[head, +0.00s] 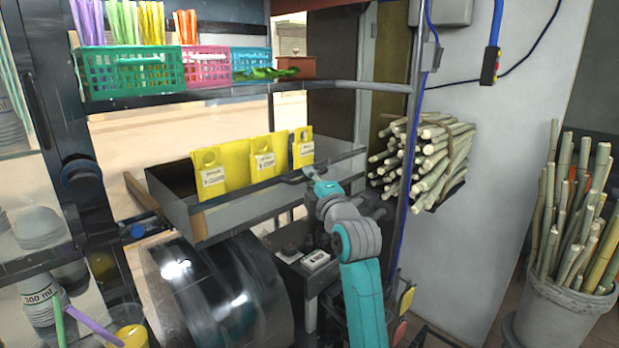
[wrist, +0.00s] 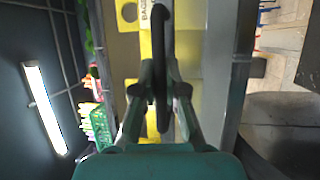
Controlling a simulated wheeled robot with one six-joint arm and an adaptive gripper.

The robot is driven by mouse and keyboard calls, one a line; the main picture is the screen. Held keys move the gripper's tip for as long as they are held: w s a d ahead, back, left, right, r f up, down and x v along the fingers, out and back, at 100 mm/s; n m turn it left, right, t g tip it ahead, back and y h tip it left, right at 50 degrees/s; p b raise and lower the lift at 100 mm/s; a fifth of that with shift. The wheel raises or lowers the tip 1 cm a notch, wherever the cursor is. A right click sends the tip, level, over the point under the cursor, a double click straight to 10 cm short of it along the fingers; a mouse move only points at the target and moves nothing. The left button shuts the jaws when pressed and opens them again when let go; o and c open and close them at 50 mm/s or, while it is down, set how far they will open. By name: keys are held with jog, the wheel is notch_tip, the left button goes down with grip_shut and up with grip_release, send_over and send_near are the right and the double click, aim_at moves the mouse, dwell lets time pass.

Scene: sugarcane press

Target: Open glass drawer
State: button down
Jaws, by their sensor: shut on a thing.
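The drawer (head: 250,212) is a grey, open-topped box below the shelf. Yellow bags (head: 222,172) with white labels stand upright in it, and its inside shows from above. My gripper (head: 318,180) is at the right part of the drawer. In the wrist view my gripper (wrist: 160,88) is shut on a dark, bar-like handle (wrist: 161,40). The handle passes between the fingers, and a yellow bag (wrist: 147,50) shows behind it.
A shelf above holds a green basket (head: 130,72), a pink basket (head: 207,66) and a blue basket (head: 250,65). A shiny metal drum (head: 215,290) sits below the drawer. Bundled cane (head: 430,160) hangs at right, and a bucket of cane (head: 560,315) stands far right.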

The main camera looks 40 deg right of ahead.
jog(key=c, duration=1.2)
grip_release()
jog(key=v, duration=1.2)
jog(key=s+a+f+m+g+y, duration=0.15)
jog(key=s+a+f, duration=0.3)
jog(key=f, duration=0.45)
jog(key=s+a+f+m+y, duration=0.1)
jog(key=s+a+f+m, duration=0.2)
jog(key=a+f, duration=0.4)
jog(key=s+a+f+m+y, duration=0.1)
jog(key=s+a+f+m, duration=0.25)
jog(key=f, duration=0.65)
jog(key=s+a+f+m+y, duration=0.1)
jog(key=s+a+f, duration=0.1)
jog(key=s, duration=0.7)
jog(key=s+a+f+m+g+y, duration=0.1)
jog(key=s+a+f+m, duration=0.1)
jog(key=s+a, duration=0.3)
jog(key=s+a+f+m+g+y, duration=0.1)
jog(key=s+a+f+m, duration=0.1)
jog(key=s, duration=1.1)
jog(key=shift+a+f+y, duration=0.35)
jog(key=shift+a+f, duration=0.35)
jog(key=shift+a, duration=0.35)
